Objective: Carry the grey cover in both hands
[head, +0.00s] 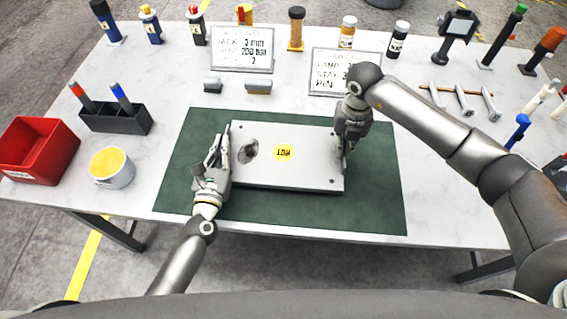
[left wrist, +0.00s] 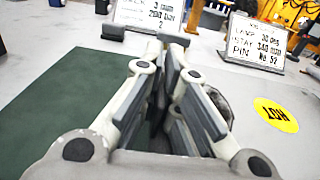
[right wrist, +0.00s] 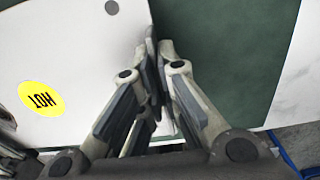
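The grey cover (head: 290,170) is a pale flat plate with a round yellow HOT label and a dark round patch near its left end. It is level over the green mat; I cannot tell if it touches it. My left gripper (head: 219,150) is at its left edge, fingers drawn close together on that edge. My right gripper (head: 343,160) is at the right edge, also nearly closed on it. The cover also shows in the left wrist view (left wrist: 270,140) and the right wrist view (right wrist: 70,50). My fingers partly hide both gripped edges.
The green mat (head: 370,205) lies on a white table (head: 140,185). A red bin (head: 40,150), a cup of yellow stuff (head: 111,167) and a dark pen holder (head: 117,120) stand left. Two signs (head: 242,50), small grey blocks and bottles are behind. Tools (head: 464,100) lie right.

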